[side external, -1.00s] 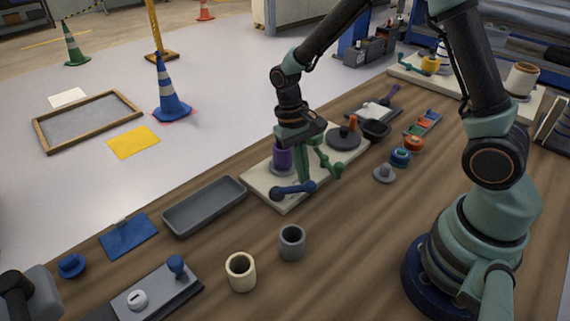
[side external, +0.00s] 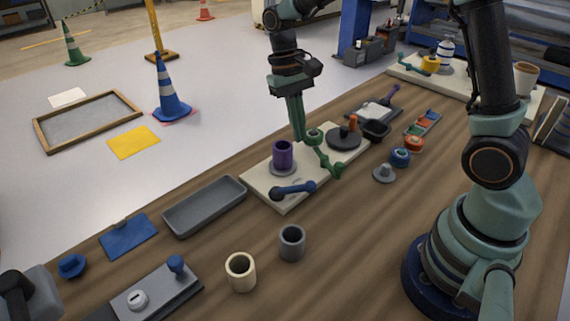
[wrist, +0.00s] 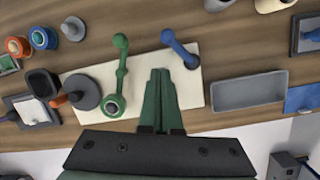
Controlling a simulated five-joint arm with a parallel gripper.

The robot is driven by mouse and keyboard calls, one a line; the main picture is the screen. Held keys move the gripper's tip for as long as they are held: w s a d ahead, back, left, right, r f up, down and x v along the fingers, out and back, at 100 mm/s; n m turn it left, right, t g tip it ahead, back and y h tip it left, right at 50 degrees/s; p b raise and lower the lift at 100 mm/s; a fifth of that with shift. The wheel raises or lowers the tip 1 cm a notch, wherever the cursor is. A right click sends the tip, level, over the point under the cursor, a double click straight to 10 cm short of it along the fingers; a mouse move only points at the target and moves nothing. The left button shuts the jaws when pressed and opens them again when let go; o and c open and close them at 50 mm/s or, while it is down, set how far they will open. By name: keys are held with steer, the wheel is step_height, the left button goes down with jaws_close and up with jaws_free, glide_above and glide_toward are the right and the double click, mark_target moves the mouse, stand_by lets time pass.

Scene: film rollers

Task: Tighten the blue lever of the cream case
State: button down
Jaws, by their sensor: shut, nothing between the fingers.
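The cream case (side external: 262,184) is a flat cream slab on the bench; it also shows in the wrist view (wrist: 195,88). A purple cylinder (side external: 282,155) sits behind the blue lever and is hidden in the wrist view. My gripper (side external: 300,138) is shut and empty, above the slab near the green lever; its fingers (wrist: 160,75) point down.
A grey disc (side external: 344,137) with an orange lever is at the slab's far end. A grey tray (side external: 204,206) lies to the left. A grey cup (side external: 292,243) and a cream cup (side external: 241,272) stand in front. Bare bench lies right of the cups.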

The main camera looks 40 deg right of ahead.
mark_target(292, 189)
steer(key=w+r+m+g, duration=0.1)
steer(key=w+m, duration=0.2)
steer(key=m, duration=0.9)
steer(key=w+r+m+g, duration=0.1)
steer(key=w+m+g, duration=0.15)
steer(key=m, duration=0.85)
steer(key=shift+t, duration=0.35)
steer(key=x, duration=1)
steer(key=shift+s+d+f, duration=0.1)
steer(key=shift+s, duration=0.05)
steer(key=shift+s+a+f, duration=0.55)
steer(key=shift+s+a, duration=0.15)
steer(key=shift+s+a+f, duration=0.35)
steer(key=shift+s, duration=0.05)
